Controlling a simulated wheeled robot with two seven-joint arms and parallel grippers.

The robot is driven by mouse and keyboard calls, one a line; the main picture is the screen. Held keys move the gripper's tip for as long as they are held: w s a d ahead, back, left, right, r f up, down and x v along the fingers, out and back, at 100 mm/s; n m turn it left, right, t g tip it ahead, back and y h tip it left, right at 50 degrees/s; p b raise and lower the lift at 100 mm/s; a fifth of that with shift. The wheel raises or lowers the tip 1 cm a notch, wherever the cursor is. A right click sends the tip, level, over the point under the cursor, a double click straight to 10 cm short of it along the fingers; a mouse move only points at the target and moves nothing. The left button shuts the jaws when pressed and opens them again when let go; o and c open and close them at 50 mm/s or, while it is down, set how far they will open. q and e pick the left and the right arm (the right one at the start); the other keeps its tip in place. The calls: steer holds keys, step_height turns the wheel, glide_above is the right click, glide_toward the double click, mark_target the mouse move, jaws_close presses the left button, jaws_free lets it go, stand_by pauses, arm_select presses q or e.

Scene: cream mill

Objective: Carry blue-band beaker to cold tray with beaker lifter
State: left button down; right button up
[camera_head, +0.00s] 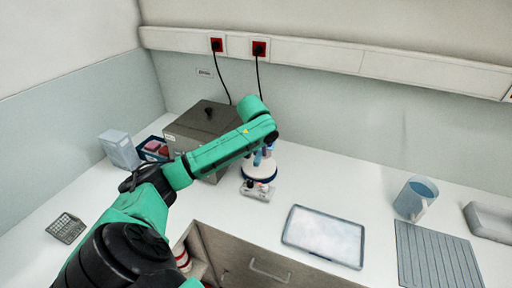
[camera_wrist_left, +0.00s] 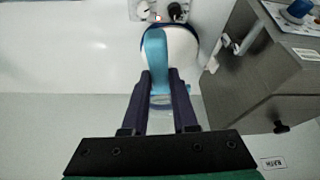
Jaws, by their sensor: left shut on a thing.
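My left gripper (camera_wrist_left: 162,82) is shut on a light-blue tool, which looks like the beaker lifter (camera_wrist_left: 156,52). In the head view the gripper is mostly hidden behind my wrist; bits of light blue show below it. The lifter lies over a round white hotplate top with a dark blue rim (camera_head: 259,172). A clear rim, perhaps the beaker's, shows between the fingers in the left wrist view (camera_wrist_left: 160,103); I cannot make out a blue band. The frosted, blue-edged tray, likely the cold tray (camera_head: 324,236), lies flat and empty at the counter's front. My right gripper is not in view.
A grey lidded box (camera_head: 208,122) stands close left of the hotplate. A blue-filled jug (camera_head: 414,199) and a ribbed grey mat (camera_head: 437,255) are right.

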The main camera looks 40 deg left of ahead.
arm_select(q)
steer(key=shift+s+d+f, duration=0.75)
steer(key=shift+s+d, duration=0.4)
steer(key=shift+d, duration=4.35)
steer(key=shift+s+d+f, duration=0.7)
steer(key=shift+s+d, duration=0.45)
steer(key=shift+d, duration=4.35)
steer(key=shift+s+d+f, duration=0.75)
steer(key=shift+s+d, duration=0.4)
steer(key=shift+d, duration=4.35)
steer(key=shift+f+b, duration=0.8)
steer(key=shift+f, duration=1.55)
steer(key=shift+f+b, duration=0.55)
steer(key=shift+f, duration=0.65)
